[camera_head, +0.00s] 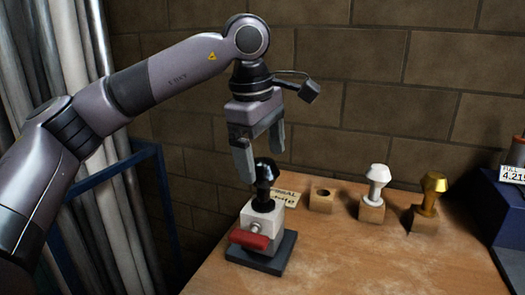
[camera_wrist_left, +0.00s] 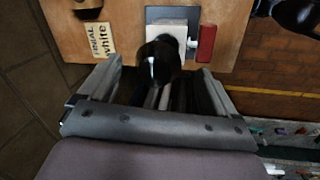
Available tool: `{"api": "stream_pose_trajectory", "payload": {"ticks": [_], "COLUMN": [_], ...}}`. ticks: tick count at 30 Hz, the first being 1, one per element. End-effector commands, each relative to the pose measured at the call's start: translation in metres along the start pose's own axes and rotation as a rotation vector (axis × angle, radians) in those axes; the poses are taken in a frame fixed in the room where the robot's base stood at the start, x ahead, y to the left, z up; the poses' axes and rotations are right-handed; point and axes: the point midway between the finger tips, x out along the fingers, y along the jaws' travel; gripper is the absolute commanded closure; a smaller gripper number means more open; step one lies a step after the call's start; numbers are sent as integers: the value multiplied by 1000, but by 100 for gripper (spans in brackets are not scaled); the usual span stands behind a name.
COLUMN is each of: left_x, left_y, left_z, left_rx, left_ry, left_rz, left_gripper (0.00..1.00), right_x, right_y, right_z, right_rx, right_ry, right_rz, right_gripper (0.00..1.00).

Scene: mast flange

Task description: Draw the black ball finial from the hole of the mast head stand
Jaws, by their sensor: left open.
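The black ball finial (camera_head: 264,180) stands upright in the top of the mast head stand (camera_head: 259,222), a white block with a red handle on a dark base plate. My left gripper (camera_head: 259,167) points down just above and around the finial's top, open. In the left wrist view the finial (camera_wrist_left: 160,62) shows between the two spread fingers of the left gripper (camera_wrist_left: 160,85), with the white block (camera_wrist_left: 172,25) of the stand behind it. I cannot tell whether a finger touches the finial. My right gripper is not in view.
Right of the stand are an empty wooden block (camera_head: 322,203) with a hole, a white finial (camera_head: 376,180) and a gold finial (camera_head: 431,190) in wooden blocks. A label card (camera_head: 287,200) lies behind the stand. A dark blue box (camera_head: 505,205) stands far right. The wooden tabletop (camera_head: 370,260) is clear in front.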

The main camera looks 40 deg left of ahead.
Motion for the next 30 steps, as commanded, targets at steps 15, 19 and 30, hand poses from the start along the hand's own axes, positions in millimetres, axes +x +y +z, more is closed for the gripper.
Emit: {"api": "stream_pose_trajectory", "payload": {"ticks": [15, 19, 30], "left_x": [48, 60, 66], "left_y": [0, 0, 1], "left_z": [-11, -11, -11], "left_rx": [-8, -8, -7], "left_ry": [30, 29, 28], "left_rz": [8, 8, 9], "left_gripper": [9, 9, 9], "right_x": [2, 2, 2], "right_y": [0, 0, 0], "right_z": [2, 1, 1], "right_rx": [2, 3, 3], "right_ry": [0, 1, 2], "right_rz": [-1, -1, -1], "right_gripper": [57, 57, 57]}}
